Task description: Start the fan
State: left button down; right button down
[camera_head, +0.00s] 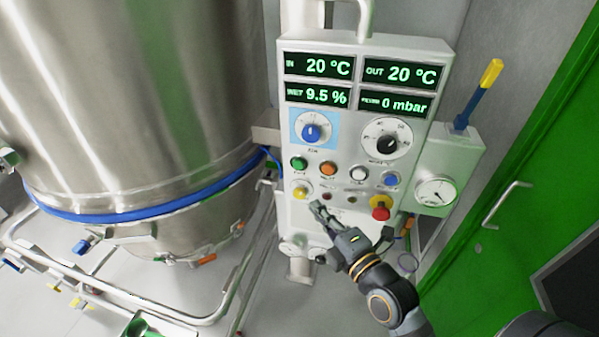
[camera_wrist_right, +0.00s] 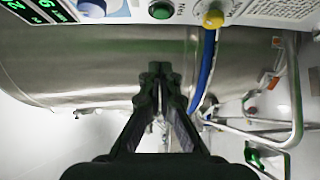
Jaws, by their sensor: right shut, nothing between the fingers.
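The control panel (camera_head: 350,130) stands upright with four lit green displays reading 20 °C, 20 °C, 9.5 % and 0 mbar. Below them are a blue knob (camera_head: 312,132) on a light blue plate and a black-centred dial (camera_head: 387,145). A green button (camera_head: 299,163) heads a row with orange, white and blue buttons; it also shows in the right wrist view (camera_wrist_right: 160,10). My right gripper (camera_head: 317,207) is shut and empty, just below the lower button row; its fingertips show in the wrist view (camera_wrist_right: 160,72). Contact with the panel cannot be told. My left gripper is out of view.
A yellow knob (camera_head: 301,191) and a red mushroom button (camera_head: 380,212) sit low on the panel. A box with a round gauge (camera_head: 436,191) adjoins its right side. A large steel vessel (camera_head: 130,100) stands left, with pipes (camera_head: 200,318) below. A green door (camera_head: 530,150) is right.

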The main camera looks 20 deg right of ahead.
jog(key=b, duration=0.7)
send_near(293, 165)
jog(key=s+a, duration=0.2)
jog(key=s, duration=0.1)
jog(key=w+p, duration=0.1)
jog(key=w, duration=0.1)
jog(key=w+p, duration=0.1)
jog(key=w, duration=0.2)
jog(key=w+d+p, duration=0.1)
jog(key=w, duration=0.2)
jog(key=shift+w+d+p, duration=0.1)
jog(key=shift+w+p, duration=0.15)
jog(key=shift+p, duration=0.15)
jog(key=shift+w, duration=0.1)
